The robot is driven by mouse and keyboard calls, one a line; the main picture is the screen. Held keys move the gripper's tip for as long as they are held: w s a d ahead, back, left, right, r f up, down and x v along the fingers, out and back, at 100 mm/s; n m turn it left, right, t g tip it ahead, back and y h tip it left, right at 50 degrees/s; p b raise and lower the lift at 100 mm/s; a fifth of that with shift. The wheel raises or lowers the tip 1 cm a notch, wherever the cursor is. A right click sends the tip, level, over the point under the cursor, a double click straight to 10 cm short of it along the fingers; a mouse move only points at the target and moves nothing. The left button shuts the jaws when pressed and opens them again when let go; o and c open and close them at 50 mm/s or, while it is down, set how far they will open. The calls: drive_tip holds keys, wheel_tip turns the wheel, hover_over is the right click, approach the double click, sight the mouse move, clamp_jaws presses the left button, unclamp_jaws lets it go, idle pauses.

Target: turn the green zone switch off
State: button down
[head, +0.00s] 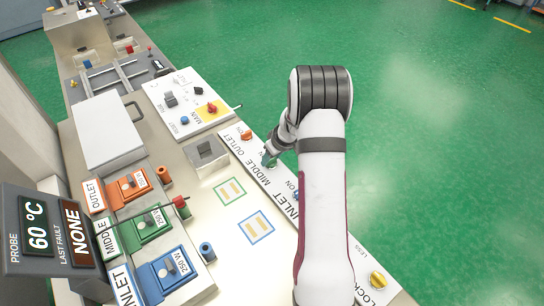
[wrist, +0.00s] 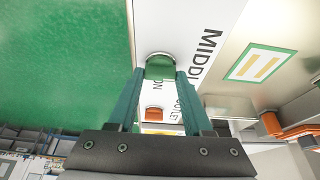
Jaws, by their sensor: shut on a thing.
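The green zone switch (wrist: 160,68) sits on the white switch strip, beside the word MIDDLE in the wrist view. My gripper (wrist: 160,74) has one teal finger on each side of it and is shut on it. An ON mark shows between the fingers, just below the switch. In the head view my gripper (head: 269,160) is down at the strip by MIDDLE, and it and the arm mostly hide the green switch. Which way the switch is set cannot be told clearly.
The orange switch (head: 246,135) by OUTLET and the blue switch (head: 296,195) by INLET flank my gripper on the strip. A yellow LOCK knob (head: 378,280) is at the near end. The display (head: 38,236) reads 60 °C and NONE. Green floor is clear at right.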

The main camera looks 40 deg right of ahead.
idle(0.3)
drive_tip(key=shift+c, duration=1.6)
unclamp_jaws()
drive_tip(key=shift+r, duration=0.1)
drive_tip(key=v, duration=1.5)
drive_tip(key=shift+r, duration=0.25)
drive_tip(key=shift+s, duration=0.1)
